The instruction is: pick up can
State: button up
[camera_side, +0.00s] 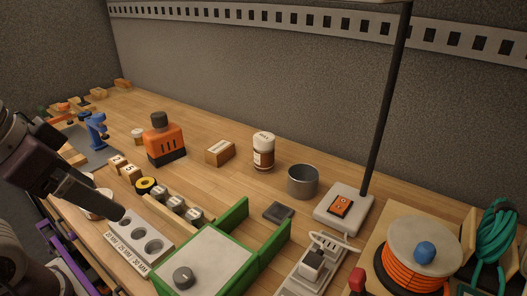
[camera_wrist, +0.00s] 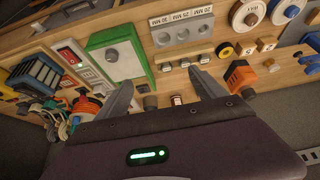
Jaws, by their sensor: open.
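The can is a grey, open-topped metal cylinder (camera_side: 303,181). It stands upright on the bench right of centre in the side view, just behind a small dark pad. My gripper (camera_side: 120,212) is at the left in the side view, over the front of the bench by the hole block, well apart from the can. In the wrist view its two fingers (camera_wrist: 160,78) stand wide apart, with nothing between them.
A brown bottle (camera_side: 263,152) with a white cap stands left of the can. A power switch base (camera_side: 343,207) with a dark pole is to its right. A green-sided tray (camera_side: 205,262), a hole block (camera_side: 139,240) and an orange device (camera_side: 164,142) lie between or beside gripper and can.

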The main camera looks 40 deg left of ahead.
jog(key=t, duration=0.5)
send_over(257, 153)
jog(key=s, duration=0.9)
notch_tip(257, 153, down, 8)
jog(key=w+f+t, duration=0.1)
jog(key=f, duration=0.1)
jog(key=w+f+t+h, duration=0.1)
jog(key=w+f, duration=0.1)
jog(key=f, duration=0.1)
jog(key=w+f+m, duration=0.1)
jog(key=w+f, duration=0.1)
jog(key=f, duration=0.1)
jog(key=shift+w+d+t, duration=0.15)
jog(key=shift+d+t, duration=0.05)
jog(key=shift+t, duration=0.2)
jog(key=x, duration=0.6)
jog(key=shift+w+a+r, duration=0.15)
jog(key=shift+w+a, duration=0.1)
jog(key=shift+w, duration=0.25)
grip_shut()
